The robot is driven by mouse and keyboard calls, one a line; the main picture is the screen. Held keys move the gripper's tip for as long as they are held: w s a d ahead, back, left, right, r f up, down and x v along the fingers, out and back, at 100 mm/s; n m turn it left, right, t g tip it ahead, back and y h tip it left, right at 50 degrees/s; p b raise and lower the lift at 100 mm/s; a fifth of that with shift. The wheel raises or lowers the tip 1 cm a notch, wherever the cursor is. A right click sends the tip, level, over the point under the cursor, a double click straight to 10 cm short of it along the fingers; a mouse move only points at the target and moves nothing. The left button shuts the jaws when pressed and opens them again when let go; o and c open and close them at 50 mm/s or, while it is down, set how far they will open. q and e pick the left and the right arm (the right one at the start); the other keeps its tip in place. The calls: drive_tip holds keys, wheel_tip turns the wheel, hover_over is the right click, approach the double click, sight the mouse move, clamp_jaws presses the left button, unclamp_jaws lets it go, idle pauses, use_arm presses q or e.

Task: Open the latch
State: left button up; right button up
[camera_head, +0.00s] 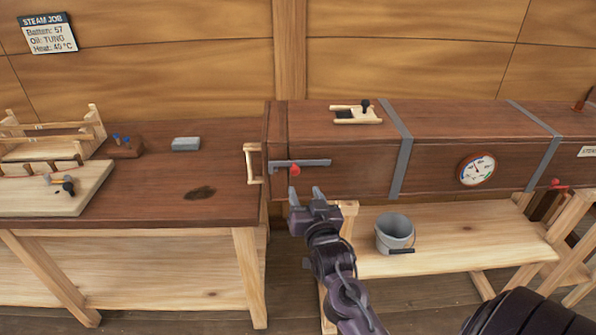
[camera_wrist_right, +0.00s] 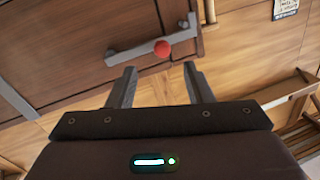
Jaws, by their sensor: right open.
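The latch (camera_head: 312,163) is a grey metal bar lying level across the left end of the front of a long brown wooden box (camera_head: 350,182). A red knob (camera_head: 295,170) sits on the bar's left part. In the right wrist view the latch bar (camera_wrist_right: 135,46) and the red knob (camera_wrist_right: 162,48) show just beyond the fingertips. My right gripper (camera_head: 306,194) is open and empty, just below the knob and apart from it; its two fingers also show in the right wrist view (camera_wrist_right: 160,82). My left gripper is not in view.
A workbench (camera_head: 150,208) with a grey block (camera_head: 186,144) stands left of the box. A wooden handle (camera_head: 250,163) sticks out at the box's left end. A round gauge (camera_head: 477,169) is on the box front. A bucket (camera_head: 395,233) stands on the lower wooden stand.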

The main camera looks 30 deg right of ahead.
sight(296, 173)
drive_tip(key=p+x, duration=0.2)
drive_tip(key=x, duration=0.5)
drive_tip(key=shift+w+r, duration=0.1)
drive_tip(key=shift+w, duration=0.25)
clamp_jaws()
